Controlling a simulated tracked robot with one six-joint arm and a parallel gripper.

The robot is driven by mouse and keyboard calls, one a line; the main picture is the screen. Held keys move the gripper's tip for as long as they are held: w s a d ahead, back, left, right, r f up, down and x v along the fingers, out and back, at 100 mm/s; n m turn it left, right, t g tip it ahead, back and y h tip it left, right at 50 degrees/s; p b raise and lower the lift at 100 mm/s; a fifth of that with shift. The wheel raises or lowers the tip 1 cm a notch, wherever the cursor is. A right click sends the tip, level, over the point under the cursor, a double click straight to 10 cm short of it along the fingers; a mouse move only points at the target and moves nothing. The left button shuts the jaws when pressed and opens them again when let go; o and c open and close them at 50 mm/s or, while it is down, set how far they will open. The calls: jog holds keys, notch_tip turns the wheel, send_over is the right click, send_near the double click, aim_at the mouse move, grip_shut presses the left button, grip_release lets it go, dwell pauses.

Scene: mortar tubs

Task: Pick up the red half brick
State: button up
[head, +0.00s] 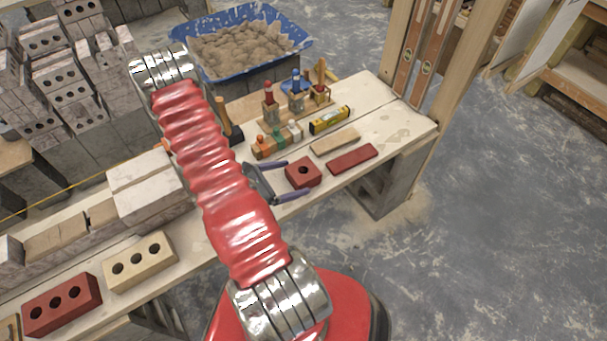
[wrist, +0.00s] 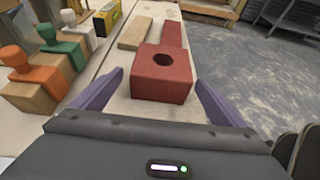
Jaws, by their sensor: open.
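The red half brick (head: 303,173) has one round hole and lies on the wooden plank bench, near its front edge. In the wrist view the half brick (wrist: 162,76) sits just ahead of my gripper and between the lines of its two fingers. My gripper (wrist: 160,95) is open, with one purple finger on each side of the brick and gaps showing. In the head view my gripper (head: 284,180) is left of the brick. Whether the fingertips reach past the brick's near face is hard to tell.
A flat red tile (head: 352,159) and a beige strip (head: 335,141) lie beyond the brick. Orange, green and white-handled blocks (head: 277,140) stand left of it, beside a yellow level (head: 330,120). Full bricks (head: 140,262) lie at the near left. Open floor lies to the right.

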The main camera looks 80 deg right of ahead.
aim_at(303, 174)
jog(key=shift+r+x, duration=0.15)
jog(key=shift+x, duration=0.8)
jog(key=shift+r+x, duration=0.2)
jog(key=shift+x, duration=1.6)
jog(key=shift+r, duration=0.1)
jog(key=c, duration=1.8)
